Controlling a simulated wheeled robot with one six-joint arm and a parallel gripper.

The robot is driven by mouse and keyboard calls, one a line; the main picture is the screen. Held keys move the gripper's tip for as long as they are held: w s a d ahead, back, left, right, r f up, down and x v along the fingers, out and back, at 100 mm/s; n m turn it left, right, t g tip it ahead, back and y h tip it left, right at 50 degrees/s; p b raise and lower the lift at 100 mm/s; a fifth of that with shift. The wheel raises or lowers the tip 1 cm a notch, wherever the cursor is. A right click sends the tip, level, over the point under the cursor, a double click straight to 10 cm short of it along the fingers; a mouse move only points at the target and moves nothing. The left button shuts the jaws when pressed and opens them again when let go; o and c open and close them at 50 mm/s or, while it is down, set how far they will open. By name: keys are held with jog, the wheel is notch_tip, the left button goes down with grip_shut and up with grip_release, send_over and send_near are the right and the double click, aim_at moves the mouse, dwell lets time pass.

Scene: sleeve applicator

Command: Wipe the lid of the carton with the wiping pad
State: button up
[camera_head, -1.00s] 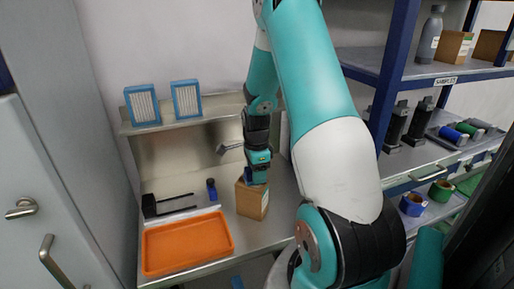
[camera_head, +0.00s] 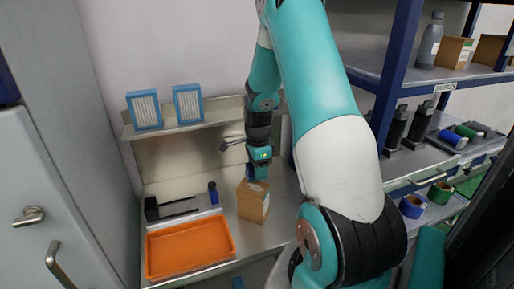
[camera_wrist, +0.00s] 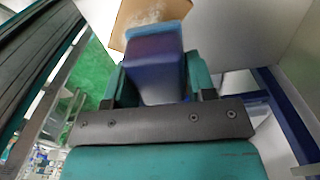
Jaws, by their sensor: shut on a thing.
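The carton (camera_head: 252,204) is a brown box with a pale label on its right side, standing upright on the metal worktop. Its lid (camera_wrist: 128,16) shows in the wrist view with a whitish smear on it. My gripper (camera_head: 259,174) is above the carton's lid and points down. In the wrist view its teal fingers (camera_wrist: 160,85) are shut on the blue wiping pad (camera_wrist: 155,62). The pad covers part of the lid in that view. I cannot tell whether the pad touches the lid.
An orange tray (camera_head: 188,249) lies at the front left of the worktop. A small blue bottle (camera_head: 213,192) and a black holder (camera_head: 152,208) stand behind it. A metal spout (camera_head: 231,144) juts out behind the carton. A blue-framed shelf rack (camera_head: 388,90) stands at the right.

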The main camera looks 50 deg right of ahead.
jog(key=shift+r+p, duration=2)
jog(key=shift+r, duration=0.75)
